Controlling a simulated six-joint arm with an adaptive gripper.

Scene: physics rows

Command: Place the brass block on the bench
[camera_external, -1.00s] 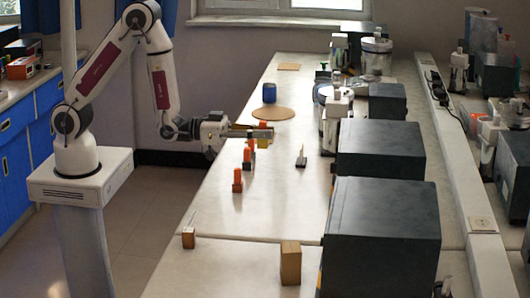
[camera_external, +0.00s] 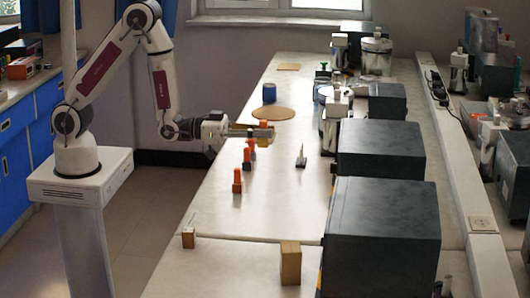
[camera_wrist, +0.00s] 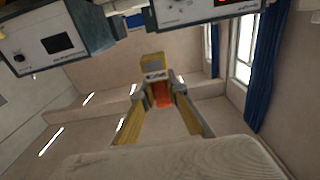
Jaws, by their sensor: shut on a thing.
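My gripper (camera_external: 262,133) is held level over the left part of the bench (camera_external: 285,210), pointing right. A small yellow block, which I take as the brass block (camera_wrist: 153,66), shows at the fingertips in the wrist view, and my gripper (camera_wrist: 155,84) is shut on it. An orange patch (camera_wrist: 162,95) shows between the fingers; I cannot tell what it belongs to. In the outside view the block is small and partly hidden by the fingers, so its exact gap to the bench cannot be told.
Orange pieces (camera_external: 237,182) stand in a row below and in front of my gripper. A small pointed piece (camera_external: 301,157) stands to the right. A round brown mat (camera_external: 274,113) and blue jar (camera_external: 269,92) lie behind. Dark boxes (camera_external: 380,148) line the right; wooden blocks (camera_external: 290,264) stand in front.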

